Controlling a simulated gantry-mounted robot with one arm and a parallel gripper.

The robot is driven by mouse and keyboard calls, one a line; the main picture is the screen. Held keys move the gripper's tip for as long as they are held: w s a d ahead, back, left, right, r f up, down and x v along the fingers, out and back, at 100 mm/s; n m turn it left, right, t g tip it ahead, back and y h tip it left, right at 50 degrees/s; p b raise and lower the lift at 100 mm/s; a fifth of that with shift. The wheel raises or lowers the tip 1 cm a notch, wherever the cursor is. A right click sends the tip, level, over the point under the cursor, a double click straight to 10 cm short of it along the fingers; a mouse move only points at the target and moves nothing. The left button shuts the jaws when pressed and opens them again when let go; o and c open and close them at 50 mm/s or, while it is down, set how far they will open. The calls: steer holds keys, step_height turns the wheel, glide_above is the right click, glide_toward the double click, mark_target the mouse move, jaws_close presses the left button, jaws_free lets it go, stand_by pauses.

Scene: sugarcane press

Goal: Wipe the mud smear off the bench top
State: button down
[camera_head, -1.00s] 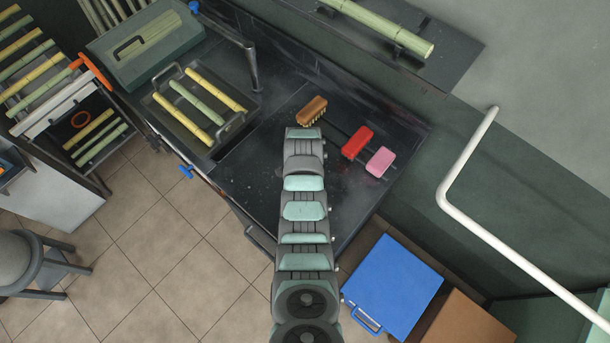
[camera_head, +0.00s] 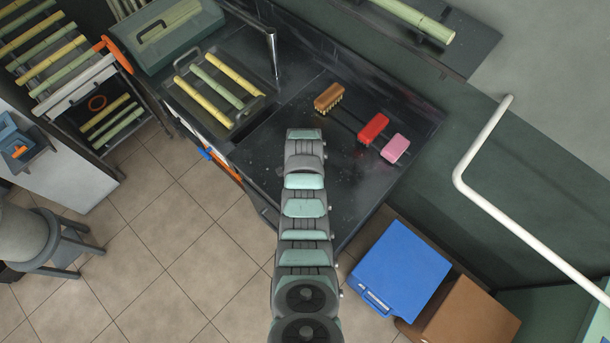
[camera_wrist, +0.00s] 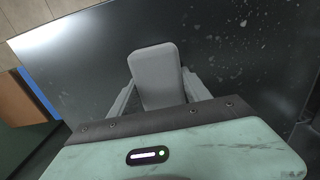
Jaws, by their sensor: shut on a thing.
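The dark bench top (camera_head: 350,190) shows around my arm, with small pale specks. In the wrist view the bench top (camera_wrist: 80,65) carries scattered pale flecks, denser at the upper right (camera_wrist: 245,20). I cannot make out a distinct brown mud smear. My gripper (camera_wrist: 158,95) is shut on a grey block with rounded corners (camera_wrist: 156,72), held between its two fingers over the bench top. Whether the block touches the bench, I cannot tell.
A brown brush (camera_head: 328,98), a red block (camera_head: 373,128) and a pink block (camera_head: 395,148) lie in a row toward the bench's back right. A tray of cane pieces (camera_head: 234,122) and an upright metal post (camera_head: 272,55) stand left. A blue case (camera_head: 402,268) is below right.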

steer(key=r, duration=0.2)
steer(key=r+p, duration=0.1)
steer(key=shift+w+d, duration=0.15)
steer(key=shift+d, duration=0.1)
steer(key=shift+r+p, duration=1.1)
steer(key=shift+r, duration=1.2)
steer(key=w+a+r+n+p, duration=0.15)
steer(key=w+r, duration=0.35)
steer(key=r, duration=0.7)
steer(key=w+a+r+n+p, duration=0.1)
steer(key=w+a+r+n, duration=0.15)
steer(key=w+r, duration=0.65)
steer(key=s+d+r+n+p, duration=0.1)
steer(key=s+d+r+n, duration=0.1)
steer(key=r, duration=1)
steer(key=s+d+r+n+p, duration=0.2)
steer(key=s+r, duration=0.1)
steer(key=r, duration=0.9)
steer(key=shift+d, duration=0.35)
